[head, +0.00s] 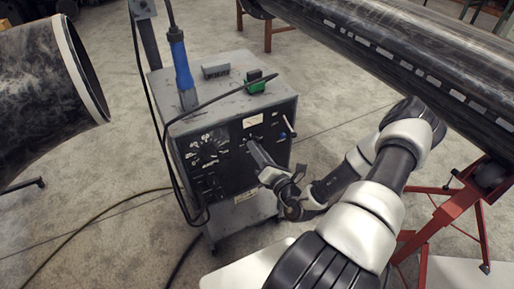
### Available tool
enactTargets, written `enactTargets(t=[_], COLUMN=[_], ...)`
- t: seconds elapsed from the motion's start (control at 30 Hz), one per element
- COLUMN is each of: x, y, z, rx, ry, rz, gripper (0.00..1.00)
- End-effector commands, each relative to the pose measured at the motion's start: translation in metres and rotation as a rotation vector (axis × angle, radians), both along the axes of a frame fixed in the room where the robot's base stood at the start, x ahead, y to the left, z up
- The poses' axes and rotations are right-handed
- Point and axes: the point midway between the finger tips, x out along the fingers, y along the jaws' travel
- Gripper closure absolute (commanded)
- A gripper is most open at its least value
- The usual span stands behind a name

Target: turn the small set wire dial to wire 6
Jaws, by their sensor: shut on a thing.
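The grey welding machine (190,122) stands on the floor with a black front panel. My gripper (251,146) reaches in from the right, with its fingertips at the panel below a pale meter (252,121). It is shut on a small knob there, which I take as the small set wire dial. My fingers hide the knob, so its pointer and the wire numbers cannot be read. A large round dial (208,150) with pale marks sits left of my gripper, apart from it.
A blue-handled torch (182,68) stands on the machine's top, beside a green clamp (257,86) and a grey box (215,71). Black cables hang at the machine's left. A large pipe (400,55) on red stands (432,205) is at right; another flanged pipe (45,95) is at left.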

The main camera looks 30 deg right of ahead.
Motion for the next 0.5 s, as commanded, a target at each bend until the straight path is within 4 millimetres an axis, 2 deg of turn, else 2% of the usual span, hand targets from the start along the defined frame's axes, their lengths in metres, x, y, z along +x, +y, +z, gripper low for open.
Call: enactTargets(t=[0.4, 0.43, 0.5], x=[-0.0006, -0.0006, -0.0005], y=[0.0006, 0.0006, 0.0005], z=[-0.0009, -0.0009, -0.0009], rx=[0.008, 0.008, 0.008], ry=[0.003, 0.003, 0.002], rz=[0.001, 0.001, 0.001], gripper=[1.0, 0.76, 0.64])
